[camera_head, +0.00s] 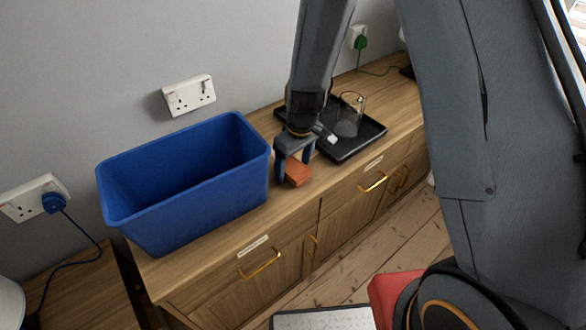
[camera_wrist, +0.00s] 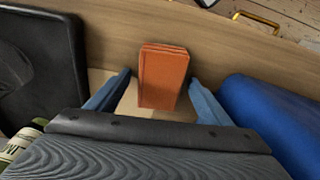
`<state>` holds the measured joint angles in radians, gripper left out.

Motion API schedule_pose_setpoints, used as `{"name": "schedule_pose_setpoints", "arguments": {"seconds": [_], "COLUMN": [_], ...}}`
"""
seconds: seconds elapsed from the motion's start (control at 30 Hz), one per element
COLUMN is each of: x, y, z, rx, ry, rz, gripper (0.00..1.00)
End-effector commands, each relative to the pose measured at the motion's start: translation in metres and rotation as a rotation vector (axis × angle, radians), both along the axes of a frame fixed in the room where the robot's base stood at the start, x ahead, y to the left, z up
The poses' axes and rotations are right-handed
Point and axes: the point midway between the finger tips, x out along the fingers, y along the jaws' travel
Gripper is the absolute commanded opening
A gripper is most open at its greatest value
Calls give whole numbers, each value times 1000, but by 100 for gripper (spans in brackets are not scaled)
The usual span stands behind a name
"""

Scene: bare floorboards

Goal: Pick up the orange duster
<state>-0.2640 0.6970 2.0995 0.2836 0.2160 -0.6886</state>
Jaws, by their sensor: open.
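The orange duster (camera_head: 298,175) is a small block on the wooden sideboard top, between the blue bin and the black tray. My gripper (camera_head: 294,174) is right above it, pointing down, with the fingers apart. In the wrist view the duster (camera_wrist: 162,76) shows between the two open fingers of my gripper (camera_wrist: 160,88). A gap shows on either side of it, so the fingers do not appear to touch it.
The blue bin (camera_head: 185,205) stands close on the left and also shows in the wrist view (camera_wrist: 270,112). The black tray (camera_head: 345,154) with a glass jug (camera_head: 349,115) is close on the right. The sideboard's front edge (camera_head: 290,212) is near the duster. Wall sockets (camera_head: 189,95) are behind.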

Motion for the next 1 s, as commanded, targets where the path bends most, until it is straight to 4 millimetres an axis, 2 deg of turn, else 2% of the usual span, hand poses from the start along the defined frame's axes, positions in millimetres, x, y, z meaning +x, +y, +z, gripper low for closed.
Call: {"name": "schedule_pose_setpoints", "arguments": {"seconds": [0.17,0.43,0.77,1.0], "x": [0,0,0,2], "y": [0,0,0,1], "z": [0,0,3,24], "rx": [0,0,1,2], "ry": [0,0,-1,-4], "rz": [0,0,0,1], "gripper": [73,30,29,29]}}
